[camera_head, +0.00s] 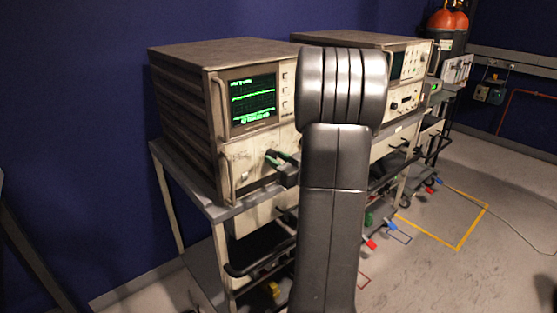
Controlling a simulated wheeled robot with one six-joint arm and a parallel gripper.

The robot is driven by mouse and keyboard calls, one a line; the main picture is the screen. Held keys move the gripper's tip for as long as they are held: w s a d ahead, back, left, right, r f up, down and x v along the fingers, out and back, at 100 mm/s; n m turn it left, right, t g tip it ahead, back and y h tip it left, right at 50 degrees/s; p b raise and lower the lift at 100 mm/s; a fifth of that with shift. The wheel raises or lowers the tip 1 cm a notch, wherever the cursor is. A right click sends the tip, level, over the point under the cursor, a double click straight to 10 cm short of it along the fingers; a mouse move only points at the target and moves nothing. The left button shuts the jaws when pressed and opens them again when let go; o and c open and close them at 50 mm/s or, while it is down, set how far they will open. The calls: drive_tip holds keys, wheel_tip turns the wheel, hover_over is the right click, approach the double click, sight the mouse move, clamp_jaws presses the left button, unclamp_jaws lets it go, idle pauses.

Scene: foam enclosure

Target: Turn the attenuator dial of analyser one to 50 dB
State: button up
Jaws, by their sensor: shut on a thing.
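An analyser (183,88) with a lit green-trace screen (252,100) stands on a cart at the left. A second analyser (404,64) stands on another cart to its right, partly behind my arm. I cannot read which one is analyser one. My gripper (274,157) is at the lower front panel of the left analyser, below the screen. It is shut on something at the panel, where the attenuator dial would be. The dial is hidden by the gripper, and its markings cannot be read.
The left cart (160,160) has a shelf edge and a black handle (247,268) below the panel. Grey floor with a yellow marked outline (457,246) is open at the right.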

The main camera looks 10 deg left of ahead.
drive_tip(key=o, duration=1)
drive_tip(key=shift+c, duration=0.2)
drive_tip(key=v, duration=1.3)
drive_tip(key=shift+s+d, duration=0.25)
drive_tip(key=shift+d, duration=0.05)
drive_tip(key=x, duration=1.3)
drive_tip(key=shift+w+a, duration=0.25)
drive_tip(key=shift+a, duration=0.05)
